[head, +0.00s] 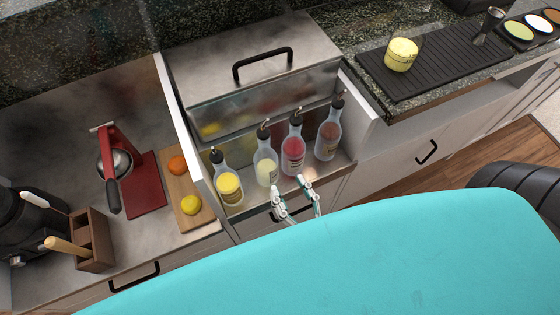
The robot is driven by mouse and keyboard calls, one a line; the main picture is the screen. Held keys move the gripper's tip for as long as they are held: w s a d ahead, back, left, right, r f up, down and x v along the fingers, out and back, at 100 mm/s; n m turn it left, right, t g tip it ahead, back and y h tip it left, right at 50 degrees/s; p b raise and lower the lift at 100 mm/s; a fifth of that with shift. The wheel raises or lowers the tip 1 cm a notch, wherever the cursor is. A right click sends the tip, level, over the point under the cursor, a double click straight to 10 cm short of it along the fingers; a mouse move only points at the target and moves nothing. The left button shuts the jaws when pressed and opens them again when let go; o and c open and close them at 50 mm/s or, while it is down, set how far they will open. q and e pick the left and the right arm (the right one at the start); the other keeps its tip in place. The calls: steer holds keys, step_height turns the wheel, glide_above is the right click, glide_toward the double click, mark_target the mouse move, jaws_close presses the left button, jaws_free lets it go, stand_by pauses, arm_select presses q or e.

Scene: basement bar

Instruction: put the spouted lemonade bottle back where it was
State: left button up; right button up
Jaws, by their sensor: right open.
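Several clear spouted bottles stand upright in a row in the metal speed rail (238,209). From left to right they are a bright yellow bottle (228,185), a pale cream-yellow bottle (266,170), a red bottle (293,152) and a dark brownish-red bottle (328,137). The labels are too small to read; the pale one looks most like lemonade. My right gripper (287,184) is open and empty at the rail's front edge, just in front of the pale and red bottles. I cannot tell whether it touches either. My left gripper is not in view.
A closed metal ice bin (262,66) with a black handle stands behind the bottles. A cutting board (186,188) with fruit and a red juicer (122,170) are left. A black bar mat (440,66) holding a yellow cup (401,54) is right.

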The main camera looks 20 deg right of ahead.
steer(key=s+f+n+g, duration=0.1)
steer(key=s+f+g, duration=0.15)
steer(key=f, duration=0.75)
steer(key=s+f+g, duration=0.1)
steer(key=f+g, duration=0.3)
steer(key=f, duration=0.7)
steer(key=s+f+n+g, duration=0.1)
steer(key=s+f+g, duration=0.15)
steer(key=f, duration=0.75)
steer(key=s+d+f+g+h, duration=0.1)
steer(key=s+d+f+g, duration=0.3)
steer(key=s+f, duration=0.3)
steer(key=s+d+f+g+h, duration=0.1)
steer(key=s+d+f+g, duration=0.4)
steer(key=s+f, duration=0.3)
step_height(320, 180, down, 3)
steer(key=shift+d, duration=0.85)
